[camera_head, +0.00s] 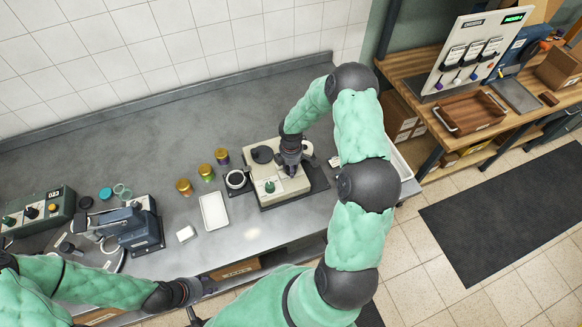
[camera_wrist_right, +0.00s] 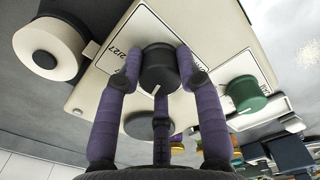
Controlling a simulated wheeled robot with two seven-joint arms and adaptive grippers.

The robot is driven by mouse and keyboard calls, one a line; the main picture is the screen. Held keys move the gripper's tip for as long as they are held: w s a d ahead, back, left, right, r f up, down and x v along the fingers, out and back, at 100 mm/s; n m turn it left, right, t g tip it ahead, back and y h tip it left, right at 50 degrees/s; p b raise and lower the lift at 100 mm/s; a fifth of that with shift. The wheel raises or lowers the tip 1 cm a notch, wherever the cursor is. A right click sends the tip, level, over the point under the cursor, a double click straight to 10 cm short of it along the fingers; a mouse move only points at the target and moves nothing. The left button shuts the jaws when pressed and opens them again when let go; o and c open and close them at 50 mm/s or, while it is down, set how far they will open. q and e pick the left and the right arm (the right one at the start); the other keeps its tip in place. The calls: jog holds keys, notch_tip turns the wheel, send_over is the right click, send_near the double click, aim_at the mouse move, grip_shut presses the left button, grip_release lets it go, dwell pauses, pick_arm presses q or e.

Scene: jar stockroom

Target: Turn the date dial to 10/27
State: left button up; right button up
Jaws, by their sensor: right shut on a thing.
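The date dial (camera_wrist_right: 158,68) is a round black knob with a white pointer line on a cream machine (camera_head: 283,188). In the right wrist view the pointer line points toward the bottom of the picture. My right gripper (camera_wrist_right: 159,70) is shut on the dial, its purple fingers around the knob. Printed date marks on the white plate (camera_wrist_right: 118,40) are partly hidden by the fingers; one ends in "27". In the head view my right gripper (camera_head: 291,168) reaches down onto the machine. My left gripper (camera_head: 203,287) is near the counter's front edge, away from the machine; its finger opening is unclear.
A green knob (camera_wrist_right: 246,93) sits beside the dial. A white roll (camera_wrist_right: 48,50) is at the machine's side. Several gold-lidded jars (camera_head: 205,170) and a white tray (camera_head: 214,211) stand left of the machine. A blue-grey press (camera_head: 132,226) stands further left. The back counter is clear.

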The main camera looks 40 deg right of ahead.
jog(key=shift+f+m+b, duration=0.15)
jog(key=shift+m+b, duration=1.85)
jog(key=shift+b, duration=0.15)
jog(key=shift+m+b, duration=1.4)
jog(key=shift+m, duration=0.4)
jog(key=shift+s, duration=0.1)
jog(key=o, duration=1.1)
jog(key=shift+o, duration=0.2)
jog(key=shift+r, duration=0.25)
jog(key=shift+r, duration=0.35)
notch_tip(320, 180, up, 11)
